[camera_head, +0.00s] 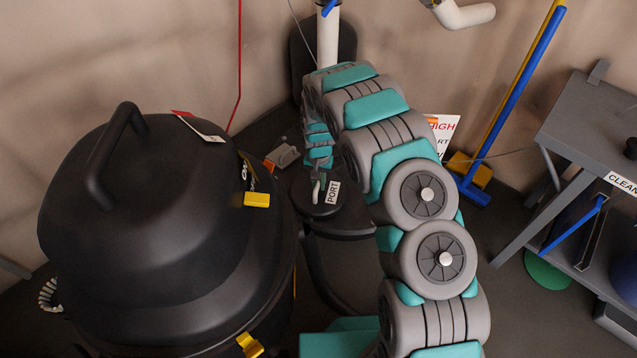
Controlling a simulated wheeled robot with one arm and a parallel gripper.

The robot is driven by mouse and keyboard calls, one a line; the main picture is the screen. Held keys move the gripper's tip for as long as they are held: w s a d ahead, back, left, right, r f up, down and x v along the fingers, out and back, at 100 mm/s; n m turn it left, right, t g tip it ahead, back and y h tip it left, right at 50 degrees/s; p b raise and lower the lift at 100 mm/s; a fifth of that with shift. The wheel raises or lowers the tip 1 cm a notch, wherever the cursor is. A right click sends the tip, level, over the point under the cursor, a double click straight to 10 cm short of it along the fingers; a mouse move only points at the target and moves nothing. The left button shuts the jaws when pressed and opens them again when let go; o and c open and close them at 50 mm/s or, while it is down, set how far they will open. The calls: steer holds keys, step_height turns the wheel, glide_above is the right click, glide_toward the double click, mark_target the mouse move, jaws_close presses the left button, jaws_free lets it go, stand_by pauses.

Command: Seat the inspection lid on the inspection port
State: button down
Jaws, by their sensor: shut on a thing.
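A large black vacuum-like drum (150,230) with yellow clips fills the left. A grey block (283,156) lies just left of my gripper. A blue-handled broom (512,100) leans on the back wall. A grey bench (590,125) stands at the right.

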stand_by(0.3)
steer(key=c, duration=0.7)
jaws_free()
steer(key=shift+c, duration=0.2)
steer(key=shift+r, duration=0.1)
step_height(320, 180, up, 8)
steer(key=shift+f, duration=0.2)
stand_by(0.7)
